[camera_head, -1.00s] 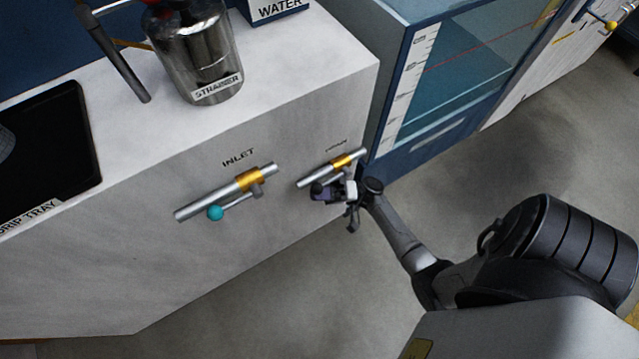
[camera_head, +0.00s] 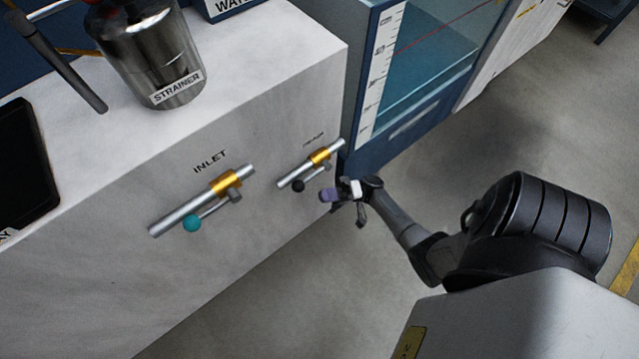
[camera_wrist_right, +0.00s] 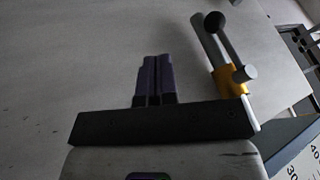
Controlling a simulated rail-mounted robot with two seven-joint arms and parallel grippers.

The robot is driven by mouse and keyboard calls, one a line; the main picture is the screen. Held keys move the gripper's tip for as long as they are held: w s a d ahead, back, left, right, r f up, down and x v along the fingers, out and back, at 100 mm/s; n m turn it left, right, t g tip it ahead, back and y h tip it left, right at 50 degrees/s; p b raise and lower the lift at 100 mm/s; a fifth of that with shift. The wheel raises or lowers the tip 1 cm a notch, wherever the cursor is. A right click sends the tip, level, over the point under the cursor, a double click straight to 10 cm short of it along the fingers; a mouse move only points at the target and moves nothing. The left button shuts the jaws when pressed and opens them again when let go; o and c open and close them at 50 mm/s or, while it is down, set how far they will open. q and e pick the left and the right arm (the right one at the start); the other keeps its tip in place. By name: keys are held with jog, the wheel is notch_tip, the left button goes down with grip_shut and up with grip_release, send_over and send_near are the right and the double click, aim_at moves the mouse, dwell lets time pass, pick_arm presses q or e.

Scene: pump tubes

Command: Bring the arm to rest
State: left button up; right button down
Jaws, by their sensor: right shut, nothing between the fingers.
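My right arm reaches in from the lower right in the head view. My right gripper (camera_head: 328,196) is shut and empty, near the front face of the white cabinet (camera_head: 265,120), just below and right of the smaller valve (camera_head: 319,157) with the black knob. In the right wrist view the two purple fingers of the gripper (camera_wrist_right: 154,60) lie side by side, and the smaller valve's yellow body (camera_wrist_right: 231,80) and its lever stand to their right, apart from them. My left gripper is not in view.
The inlet valve (camera_head: 226,183) with a teal knob sticks out of the cabinet to the left. The strainer (camera_head: 150,50) stands on top. A blue-framed glass tank (camera_head: 430,60) stands to the right of the cabinet. Grey floor (camera_head: 560,130) is open beyond my arm.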

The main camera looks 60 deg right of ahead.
jog(key=shift+s+d, duration=0.1)
jog(key=shift+s, duration=0.05)
dwell(0.6)
jog(key=s+a+r+n+g+h+p, duration=0.45)
jog(key=a+r+g+p, duration=0.25)
jog(key=r+p, duration=0.25)
jog(key=s+a+r+n+g+h+p, duration=0.3)
jog(key=s+a+r+g+h+p, duration=0.2)
jog(key=a+r+g+p, duration=0.45)
jog(key=s+d+r+t+h+p, duration=0.1)
jog(key=r+h+p, duration=0.3)
jog(key=r+p, duration=2)
jog(key=s+d+r+t+h+p, duration=0.1)
jog(key=d+r+t+h+p, duration=0.1)
jog(key=r+p, duration=2.3)
notch_tip(320, 180, up, 8)
jog(key=shift+f+m+t+h, duration=0.2)
jog(key=shift+m+t+h, duration=0.25)
jog(key=shift+t+h, duration=0.6)
